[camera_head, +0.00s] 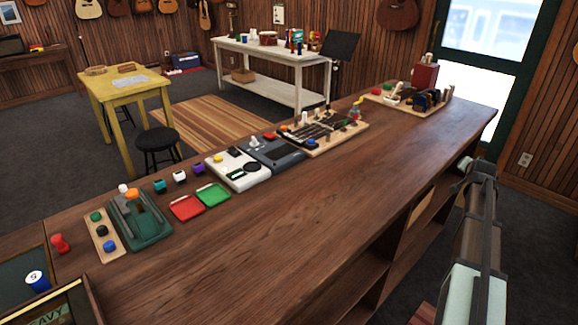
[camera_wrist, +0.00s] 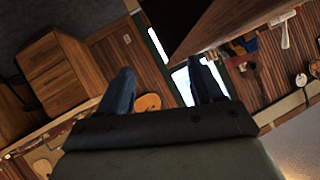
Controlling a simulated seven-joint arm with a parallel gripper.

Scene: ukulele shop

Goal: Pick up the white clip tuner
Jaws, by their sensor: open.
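A small white block with a dark face (camera_head: 180,178), which looks like the white clip tuner, sits on the long wooden counter (camera_head: 330,200) in the head view. A teal one (camera_head: 159,185) stands to its left and a purple one (camera_head: 198,169) to its right. My gripper (camera_wrist: 163,86) shows in the wrist view with its two fingers apart and nothing between them. My arm stands at the right of the head view, beyond the counter's right edge and far from the tuners. The white tuner is not visible in the wrist view.
A red tray (camera_head: 187,208) and a green tray (camera_head: 212,194) lie just in front of the tuners. A dark green case (camera_head: 140,222) stands to the left, a white device (camera_head: 238,173) to the right. The counter's front middle is clear.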

